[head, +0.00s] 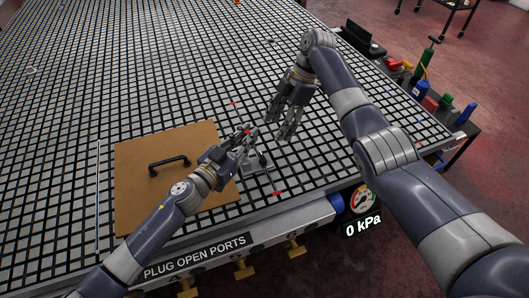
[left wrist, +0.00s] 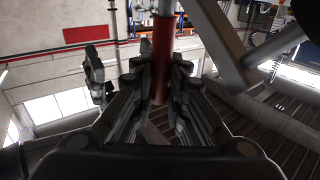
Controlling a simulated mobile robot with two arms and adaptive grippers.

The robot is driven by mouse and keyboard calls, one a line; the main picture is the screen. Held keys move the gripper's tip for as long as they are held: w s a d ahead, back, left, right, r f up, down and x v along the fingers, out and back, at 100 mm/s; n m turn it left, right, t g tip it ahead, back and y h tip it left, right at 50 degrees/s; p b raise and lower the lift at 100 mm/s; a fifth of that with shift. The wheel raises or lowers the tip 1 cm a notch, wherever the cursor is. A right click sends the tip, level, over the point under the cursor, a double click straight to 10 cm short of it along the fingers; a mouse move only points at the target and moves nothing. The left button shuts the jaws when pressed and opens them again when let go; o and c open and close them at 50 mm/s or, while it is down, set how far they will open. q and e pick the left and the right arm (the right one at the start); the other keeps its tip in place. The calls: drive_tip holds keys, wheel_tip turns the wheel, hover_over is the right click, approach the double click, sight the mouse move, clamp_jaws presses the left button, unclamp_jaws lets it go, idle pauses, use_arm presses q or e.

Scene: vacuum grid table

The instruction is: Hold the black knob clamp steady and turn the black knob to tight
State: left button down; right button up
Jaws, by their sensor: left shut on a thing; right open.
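The clamp (head: 259,185) stands near the front edge of the grid table, with a grey base, a thin dark bar and small red ends. My left gripper (head: 245,139) is at its upper part. In the left wrist view, the fingers (left wrist: 160,85) are closed around a red cylindrical part (left wrist: 162,50) of the clamp, below a metal rod. My right gripper (head: 285,130) is open and empty, to the right of the left gripper and apart from the clamp. I cannot make out the black knob; the left fingers cover part of the clamp.
A brown board (head: 135,165) with a black handle (head: 168,163) lies on the grid table (head: 60,90), left of the clamp. A gauge (head: 361,199) reading 0 kPa is at the front edge. A side cart (head: 455,125) holds bottles and tools at right. The grid behind is mostly clear.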

sight(263, 156)
drive_tip(key=x, duration=1.2)
drive_tip(key=shift+s, duration=0.1)
drive_tip(key=c, duration=1.1)
